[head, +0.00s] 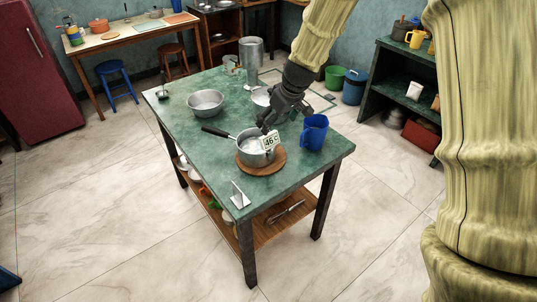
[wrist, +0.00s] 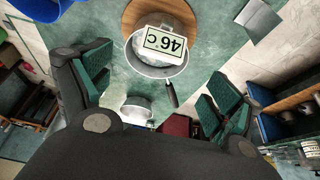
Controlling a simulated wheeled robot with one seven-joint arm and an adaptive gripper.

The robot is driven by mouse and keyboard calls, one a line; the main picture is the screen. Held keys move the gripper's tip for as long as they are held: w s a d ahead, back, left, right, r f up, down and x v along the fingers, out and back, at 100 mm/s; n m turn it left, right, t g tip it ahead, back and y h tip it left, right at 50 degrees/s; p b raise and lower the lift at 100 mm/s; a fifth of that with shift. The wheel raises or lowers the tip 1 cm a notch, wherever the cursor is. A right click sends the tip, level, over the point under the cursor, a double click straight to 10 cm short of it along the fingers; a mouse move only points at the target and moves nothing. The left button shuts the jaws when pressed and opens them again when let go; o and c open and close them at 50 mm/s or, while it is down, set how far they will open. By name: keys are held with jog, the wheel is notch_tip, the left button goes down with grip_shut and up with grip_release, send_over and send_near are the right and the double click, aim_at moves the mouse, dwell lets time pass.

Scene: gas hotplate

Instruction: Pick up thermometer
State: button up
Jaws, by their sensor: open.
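The thermometer shows as a white display reading 46°C (head: 269,142), at the right rim of a metal saucepan (head: 251,152). In the wrist view the display (wrist: 165,42) lies over the saucepan (wrist: 156,70), upside down; any probe is hidden. The saucepan sits on a round wooden board (head: 262,168) on the green table (head: 205,135), its black handle pointing left in the head view. My gripper (head: 267,124) is open and empty, just above the display. In the wrist view its fingers (wrist: 160,75) are spread wide, with the saucepan seen between and beyond them.
A metal bowl (head: 205,103), another pot (head: 261,98) and a tall metal pot (head: 251,55) are farther back. A small metal stand (head: 240,197) is near the front corner. The table's left front is clear.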

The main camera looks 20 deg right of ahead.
aim_at(270, 134)
jog(key=x, duration=0.3)
jog(key=shift+p, duration=0.3)
jog(key=shift+p+x, duration=1.2)
jog(key=shift+x, duration=1.95)
jog(key=shift+s+a, duration=0.1)
jog(key=c, duration=1.1)
